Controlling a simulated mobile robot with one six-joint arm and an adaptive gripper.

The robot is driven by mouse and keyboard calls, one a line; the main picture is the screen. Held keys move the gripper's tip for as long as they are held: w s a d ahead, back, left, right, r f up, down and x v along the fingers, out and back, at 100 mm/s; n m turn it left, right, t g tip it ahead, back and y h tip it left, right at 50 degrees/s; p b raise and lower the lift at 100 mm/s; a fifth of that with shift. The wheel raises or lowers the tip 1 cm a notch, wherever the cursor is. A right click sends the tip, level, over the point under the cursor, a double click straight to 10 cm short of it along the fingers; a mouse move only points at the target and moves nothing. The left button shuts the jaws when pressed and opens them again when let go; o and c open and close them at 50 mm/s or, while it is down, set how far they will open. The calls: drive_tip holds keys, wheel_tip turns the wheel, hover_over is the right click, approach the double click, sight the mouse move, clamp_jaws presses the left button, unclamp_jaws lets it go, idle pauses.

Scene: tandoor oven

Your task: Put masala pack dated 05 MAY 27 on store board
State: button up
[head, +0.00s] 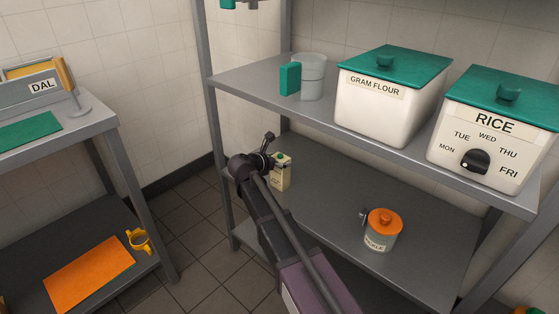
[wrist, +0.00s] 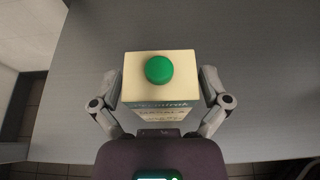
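The masala pack (head: 281,172) is a cream box with a round green cap, upright at the lower shelf's left part. In the head view my gripper (head: 267,157) is at the pack's upper left. An orange board (head: 88,273) and a green board (head: 30,132) lie at left; neither is visibly marked as store board.
The lower shelf (head: 330,215) is bare between the pack and an orange-lidded jar (head: 382,230).

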drive_tip(key=shift+r, duration=0.2)
idle(0.3)
drive_tip(key=shift+s+a+r+p, duration=0.1)
drive_tip(key=shift+s+a+p, duration=0.05)
drive_tip(key=shift+p, duration=0.15)
drive_tip(key=p+v, duration=0.4)
drive_tip(key=v, duration=0.7)
drive_tip(key=shift+s, duration=0.2)
drive_tip(key=shift+a+r, duration=0.1)
drive_tip(key=shift+r, duration=0.05)
